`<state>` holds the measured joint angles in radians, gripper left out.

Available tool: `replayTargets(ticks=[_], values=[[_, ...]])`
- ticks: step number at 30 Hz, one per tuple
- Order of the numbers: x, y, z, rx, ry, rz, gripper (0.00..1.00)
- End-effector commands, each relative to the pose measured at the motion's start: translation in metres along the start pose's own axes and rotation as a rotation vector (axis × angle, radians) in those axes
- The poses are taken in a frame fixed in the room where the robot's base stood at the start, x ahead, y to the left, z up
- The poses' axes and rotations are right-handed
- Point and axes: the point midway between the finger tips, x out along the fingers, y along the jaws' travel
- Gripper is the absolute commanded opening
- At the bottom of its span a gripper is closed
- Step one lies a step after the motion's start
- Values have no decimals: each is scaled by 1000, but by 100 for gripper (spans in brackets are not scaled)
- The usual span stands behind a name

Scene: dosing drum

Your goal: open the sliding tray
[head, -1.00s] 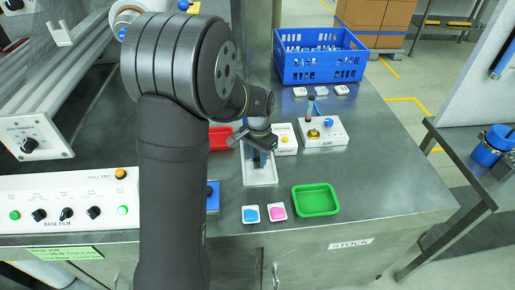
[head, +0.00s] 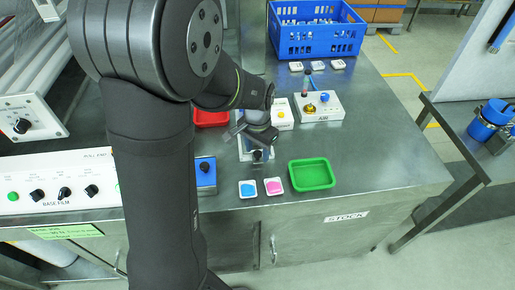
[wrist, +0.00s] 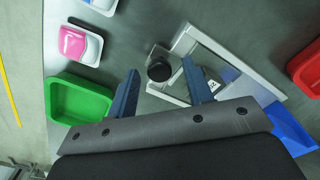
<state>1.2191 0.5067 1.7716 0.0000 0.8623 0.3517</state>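The sliding tray (wrist: 234,62) shows in the wrist view as a pale metal frame with a round black knob (wrist: 158,70) on its near end. In the head view the tray (head: 244,156) lies flat on the steel bench, partly covered by my arm, with the knob (head: 257,155) at its front. My gripper (wrist: 160,67) is open. Its two blue fingers point toward the tray end, one on each side of the knob in the wrist picture. I cannot tell whether they touch it or how high they are above it. It also shows in the head view (head: 259,142), its fingers mostly hidden.
A green tray (head: 312,174) and two small cups, blue (head: 247,188) and pink (head: 273,186), stand near the front edge. The AIR box (head: 318,106) and blue crate (head: 314,30) are behind.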

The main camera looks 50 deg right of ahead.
Motion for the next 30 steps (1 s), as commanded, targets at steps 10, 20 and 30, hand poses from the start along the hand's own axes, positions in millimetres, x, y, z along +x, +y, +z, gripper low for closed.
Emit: replayTargets(ticks=[10,20,30], values=[[-22,0,-1,0,4,-2,47],[-102,0,-1,0,6,-2,47],[-164,0,0,0,2,-1,47]])
